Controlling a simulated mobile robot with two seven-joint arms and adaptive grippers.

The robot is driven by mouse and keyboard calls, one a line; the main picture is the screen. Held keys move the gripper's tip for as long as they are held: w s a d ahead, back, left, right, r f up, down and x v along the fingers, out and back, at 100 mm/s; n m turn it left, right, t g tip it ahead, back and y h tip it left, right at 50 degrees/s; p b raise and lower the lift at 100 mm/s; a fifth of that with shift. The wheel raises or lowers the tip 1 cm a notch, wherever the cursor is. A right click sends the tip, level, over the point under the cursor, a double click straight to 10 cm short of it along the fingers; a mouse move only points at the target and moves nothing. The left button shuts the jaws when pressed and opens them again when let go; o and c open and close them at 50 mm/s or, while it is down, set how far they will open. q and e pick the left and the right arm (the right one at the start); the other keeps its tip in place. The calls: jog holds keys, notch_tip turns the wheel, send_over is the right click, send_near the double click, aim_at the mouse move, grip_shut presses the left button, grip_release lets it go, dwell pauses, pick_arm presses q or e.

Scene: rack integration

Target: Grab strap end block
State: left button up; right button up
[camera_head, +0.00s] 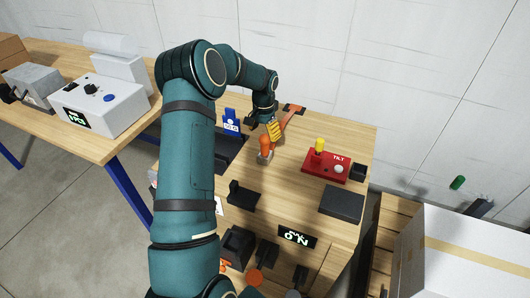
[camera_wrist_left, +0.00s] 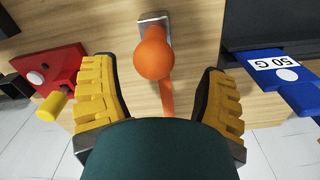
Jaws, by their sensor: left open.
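An orange strap (camera_head: 291,114) rises at the back of the wooden table. In front of it is an orange rounded block (camera_head: 265,143) on a small grey metal base (camera_head: 265,157). In the left wrist view, the orange block (camera_wrist_left: 153,58) shows between the yellow finger pads, with the grey base (camera_wrist_left: 155,20) beyond it and the orange strap (camera_wrist_left: 167,96) below it. My left gripper (camera_head: 272,132) is open, its fingers spread on either side of the block with visible gaps. Whether it touches the strap is unclear. My right gripper is not in view.
A red TILT box (camera_head: 327,167) with a yellow knob and a dark pad (camera_head: 342,201) lie to the right. A blue 50 G piece (camera_head: 231,122) stands left of the gripper. Black holders (camera_head: 243,196) are nearer. A white carton (camera_head: 470,250) stands at the lower right.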

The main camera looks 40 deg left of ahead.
aim_at(266, 144)
pick_arm(q)
jog(key=shift+w+d+f+b, duration=0.1)
jog(key=shift+d+f+b, duration=0.1)
jog(key=shift+f, duration=1.2)
jog(key=shift+d+f+b, duration=0.15)
jog(key=shift+f+b, duration=0.05)
jog(key=shift+f, duration=1.15)
jog(key=shift+r, duration=0.1)
grip_shut()
